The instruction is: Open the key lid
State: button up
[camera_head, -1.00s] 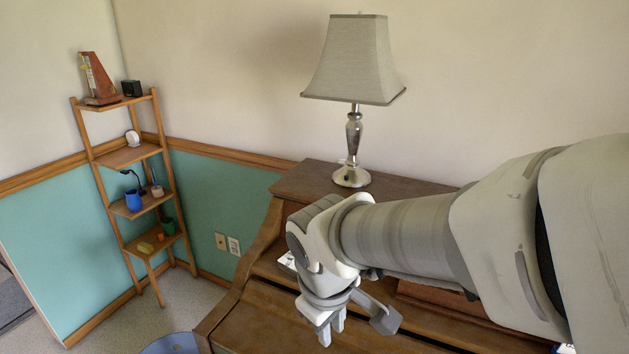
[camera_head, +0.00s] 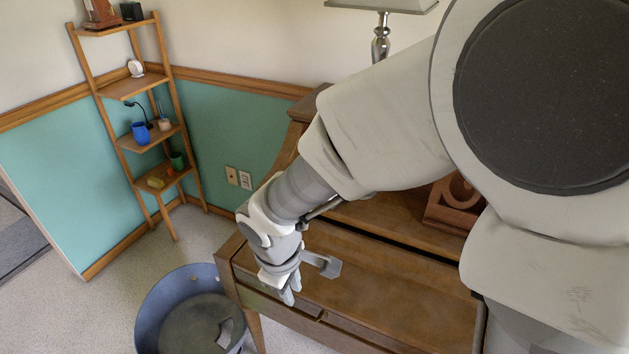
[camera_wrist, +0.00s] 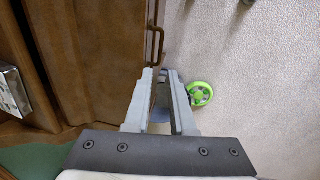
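The upright piano is brown wood, and its broad key lid (camera_head: 385,284) lies flat and closed across the front in the head view. My gripper (camera_head: 291,294) is at the left part of the lid's front edge, pointing down. In the wrist view my gripper (camera_wrist: 161,74) has its two fingers apart with nothing visible between them. A small dark metal handle (camera_wrist: 155,46) on the wooden edge lies just beyond the fingertips. I cannot tell whether the fingers touch it. My arm hides part of the piano's upper body.
A blue round bin (camera_head: 160,300) stands on the floor left of the piano. A ladder shelf (camera_head: 130,87) stands by the wall. A lamp (camera_head: 381,40) stands on the piano top. A green wheel (camera_wrist: 199,93) shows on the floor in the wrist view. Floor between bin and shelf is clear.

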aim_at(299, 312)
jog(key=f+b, duration=0.1)
jog(key=f, duration=0.2)
jog(key=w+f+b, duration=0.1)
jog(key=f, duration=0.5)
jog(key=shift+w+d+b, duration=0.25)
jog(key=shift+b, duration=0.15)
grip_shut()
dwell(0.8)
